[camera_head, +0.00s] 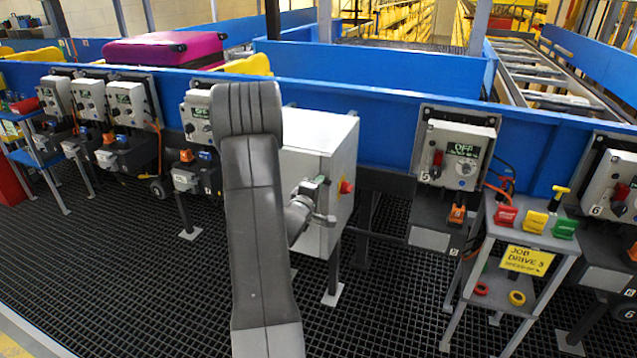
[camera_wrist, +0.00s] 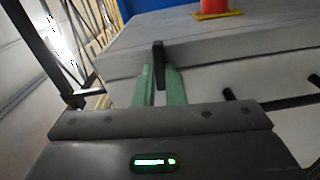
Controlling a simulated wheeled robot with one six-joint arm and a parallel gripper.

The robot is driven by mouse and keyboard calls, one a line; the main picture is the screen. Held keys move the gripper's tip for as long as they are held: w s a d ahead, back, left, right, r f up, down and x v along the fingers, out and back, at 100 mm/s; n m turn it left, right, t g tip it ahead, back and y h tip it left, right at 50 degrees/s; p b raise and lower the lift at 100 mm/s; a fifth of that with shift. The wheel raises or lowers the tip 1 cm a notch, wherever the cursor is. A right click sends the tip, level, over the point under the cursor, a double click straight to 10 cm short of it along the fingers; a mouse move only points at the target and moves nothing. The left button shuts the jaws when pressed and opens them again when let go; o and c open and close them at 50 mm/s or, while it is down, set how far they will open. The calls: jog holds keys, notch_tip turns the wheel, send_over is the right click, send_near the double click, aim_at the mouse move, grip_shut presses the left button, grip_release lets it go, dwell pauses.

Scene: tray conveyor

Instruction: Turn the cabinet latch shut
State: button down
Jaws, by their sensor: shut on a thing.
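The grey cabinet (camera_head: 322,140) stands in front of the blue conveyor wall in the head view, partly behind my arm. A red button shows on its right side (camera_head: 346,187). My gripper (camera_head: 322,198) is at the cabinet's front face. In the wrist view, the green fingers of my gripper (camera_wrist: 160,74) are closed around a dark latch handle (camera_wrist: 158,52), one finger on each side. The handle looks roughly upright in that view. In the head view my gripper and arm hide most of the latch.
A control box with an "OFF" display (camera_head: 460,150) is right of the cabinet. A small stand with red, yellow and green blocks (camera_head: 520,262) is farther right. More control boxes (camera_head: 128,100) line the left. Dark grid floor (camera_head: 130,270) is open in front.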

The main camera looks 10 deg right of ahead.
jog(key=shift+n, duration=0.5)
jog(key=shift+f, duration=0.1)
jog(key=c, duration=1.5)
grip_release()
jog(key=shift+a, duration=0.1)
jog(key=b+v, duration=0.1)
jog(key=v, duration=1.2)
jog(key=shift+s+a, duration=0.2)
jog(key=shift+s, duration=0.15)
jog(key=shift+w, duration=0.1)
jog(key=p+x, duration=0.1)
jog(key=x, duration=1.2)
jog(key=shift+w+d, duration=0.25)
jog(key=shift+d, duration=0.05)
